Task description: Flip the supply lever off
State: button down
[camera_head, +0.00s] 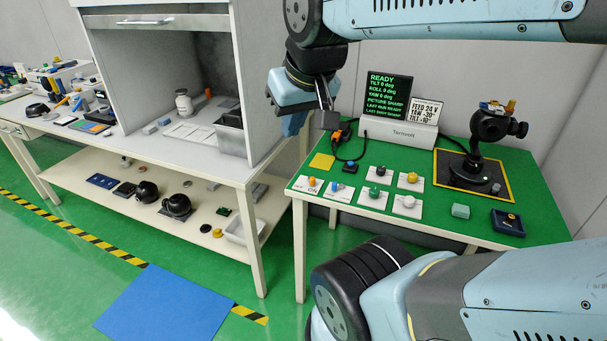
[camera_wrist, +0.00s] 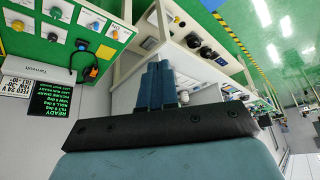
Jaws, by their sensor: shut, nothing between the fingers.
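The supply lever (camera_head: 311,182) appears to be the small orange-tipped control on the white plate marked OFF and ON, at the front left corner of the green table. Its exact tilt is too small to tell. The plate also shows in the wrist view (camera_wrist: 122,32), upside down at the top. My gripper (camera_head: 292,125) hangs in the air above and left of the table's left edge, apart from the lever. Its blue fingers (camera_wrist: 155,84) are shut and empty in the wrist view.
Several other control plates, including a blue-handled one (camera_head: 338,192), sit beside the lever. A yellow square (camera_head: 321,161), the Tarnvolt unit (camera_head: 398,133) with its READY display (camera_head: 388,95), and a camera gimbal (camera_head: 484,165) share the table. A grey-walled cabinet (camera_head: 262,75) stands left of my gripper.

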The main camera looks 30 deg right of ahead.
aim_at(312, 179)
jog(key=w+d+f+m+g+y, duration=0.3)
jog(key=w+d+f+m+y, duration=0.2)
jog(key=w+d+f+m, duration=0.65)
jog(key=w+d+f+m+t+y, duration=0.1)
jog(key=w+d+f+m, duration=0.1)
jog(key=d+f+m, duration=0.4)
jog(key=w+d+f+m+t+y, duration=0.1)
jog(key=d+f+m, duration=0.6)
jog(key=d, duration=0.7)
notch_tip(312, 179, down, 2)
jog(key=shift+w+d+f+t+y, duration=0.15)
jog(key=shift+w+f+t+y, duration=0.1)
jog(key=shift+w+t+y, duration=0.15)
jog(key=x, duration=1)
jog(key=shift+w+a, duration=0.3)
jog(key=shift+a, duration=0.25)
jog(key=shift+w+a, duration=0.35)
jog(key=shift+a, duration=0.15)
jog(key=shift+w+a, duration=0.5)
jog(key=shift+a, duration=0.15)
